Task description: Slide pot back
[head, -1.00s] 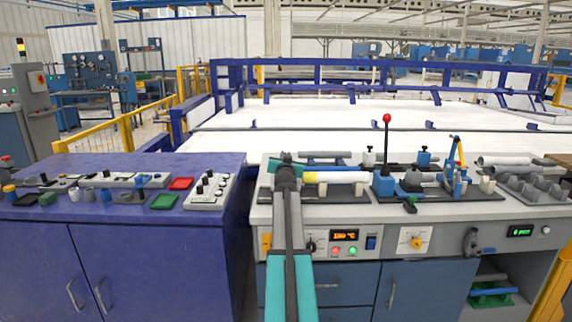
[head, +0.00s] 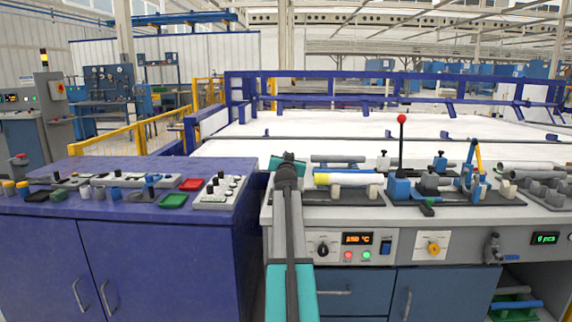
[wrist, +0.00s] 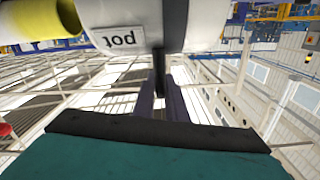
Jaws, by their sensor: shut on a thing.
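The pot is a pale cylinder (wrist: 95,12) with a "pot" label, seen at the top of the wrist view. My gripper (wrist: 165,55) is shut on it, with its dark fingers against the pot's side. In the head view my gripper (head: 288,163) is over the left end of the grey bench, and the arm hides the pot there. A white pipe (head: 350,179) with a yellow end (head: 321,179) lies just right of my gripper. In the wrist view the yellow pipe end (wrist: 40,22) is open and sits beside the pot, apart from it.
The grey bench (head: 380,215) carries blue fixtures with a red-knobbed lever (head: 402,118) right of the pipe. Grey pipes (head: 530,166) lie at the far right. A purple cabinet (head: 130,225) with trays stands left, across a narrow gap.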

